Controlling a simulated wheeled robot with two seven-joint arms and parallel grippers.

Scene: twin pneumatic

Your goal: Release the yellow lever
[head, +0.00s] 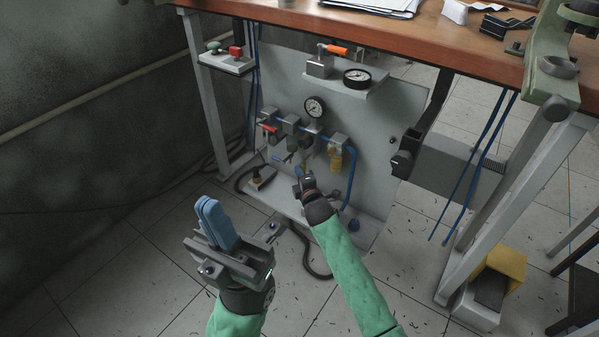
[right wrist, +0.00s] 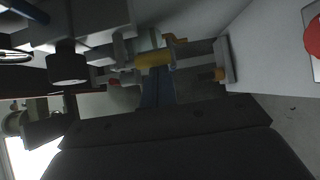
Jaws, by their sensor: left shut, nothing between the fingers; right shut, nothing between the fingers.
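A yellow cylindrical part, which looks like the lever's handle (right wrist: 153,60), shows in the right wrist view just beyond my right fingertips. I cannot tell whether they touch. In the head view the lever is not clearly visible around my right gripper. My right gripper (head: 300,173) is shut and empty, low in front of the grey panel (head: 380,125), below the row of valves. It also shows in the right wrist view (right wrist: 157,86). My left gripper (head: 208,206) is shut and empty, with blue fingers pointing up, left of the panel and well apart from it.
The panel carries a gauge (head: 314,107), a red lever (head: 268,128) and an amber bowl (head: 336,160). An orange-handled valve (head: 336,50) sits on the upper shelf. A button box (head: 226,59) hangs upper left. A yellow-hooded pedal (head: 505,261) stands at lower right. Hoses run along the floor.

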